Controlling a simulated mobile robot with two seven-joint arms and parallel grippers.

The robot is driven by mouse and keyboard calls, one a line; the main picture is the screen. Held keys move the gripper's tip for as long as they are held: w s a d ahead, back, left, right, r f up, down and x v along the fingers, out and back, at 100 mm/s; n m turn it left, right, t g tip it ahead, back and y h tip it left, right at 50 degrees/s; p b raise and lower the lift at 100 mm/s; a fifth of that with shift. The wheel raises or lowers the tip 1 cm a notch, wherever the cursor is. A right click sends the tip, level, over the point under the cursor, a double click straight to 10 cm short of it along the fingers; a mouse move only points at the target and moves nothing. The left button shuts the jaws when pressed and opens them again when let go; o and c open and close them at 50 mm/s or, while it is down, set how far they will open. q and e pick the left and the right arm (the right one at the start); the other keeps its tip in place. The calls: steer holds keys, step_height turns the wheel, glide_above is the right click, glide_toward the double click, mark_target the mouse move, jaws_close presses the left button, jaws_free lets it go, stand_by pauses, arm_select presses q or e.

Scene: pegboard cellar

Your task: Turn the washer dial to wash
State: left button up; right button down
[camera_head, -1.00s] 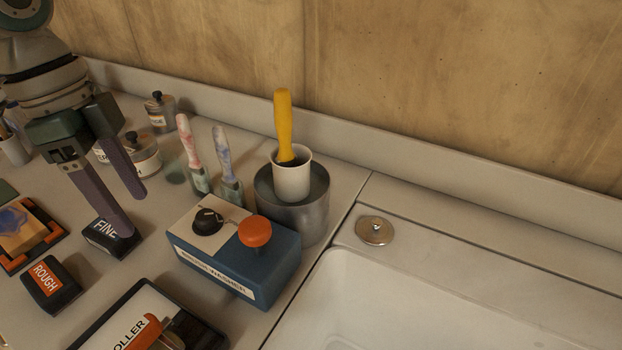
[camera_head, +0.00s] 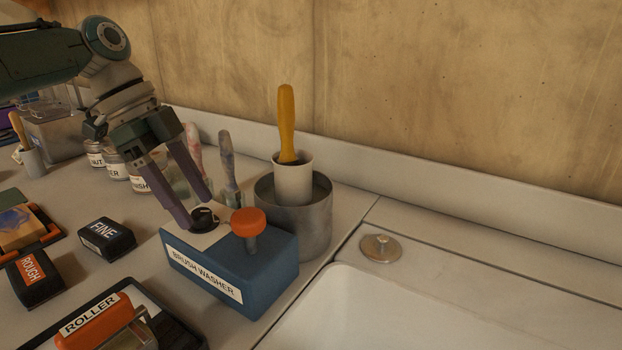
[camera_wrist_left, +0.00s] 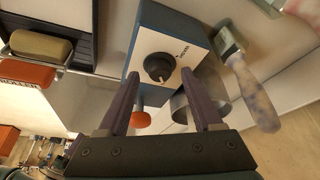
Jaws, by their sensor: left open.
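The brush washer (camera_head: 221,276) is a blue box with a white label on its front, standing on the counter left of the sink. Its black dial (camera_head: 205,219) sits on a pale top plate, beside an orange knob (camera_head: 248,222) on a post. My left gripper (camera_head: 198,215) is open at the dial, its fingers pointing down with one on either side. In the left wrist view, the dial (camera_wrist_left: 158,67) shows beyond and between the fingertips, with a pale pointer mark. I cannot tell whether the fingers touch it. My right gripper is not in view.
A metal can (camera_head: 314,222) holding a white cup (camera_head: 293,182) with a yellow-handled brush stands right behind the washer. Two brushes stand upright behind the dial. Blocks marked FINE (camera_head: 107,238) and ROUGH (camera_head: 35,279) lie left. The sink (camera_head: 400,315) is at right.

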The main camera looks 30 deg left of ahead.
arm_select(q)
steer(key=shift+w+d+f, duration=0.1)
steer(key=shift+d+f, duration=0.1)
steer(key=shift+f, duration=0.3)
steer(key=shift+c, duration=0.4)
jaws_close()
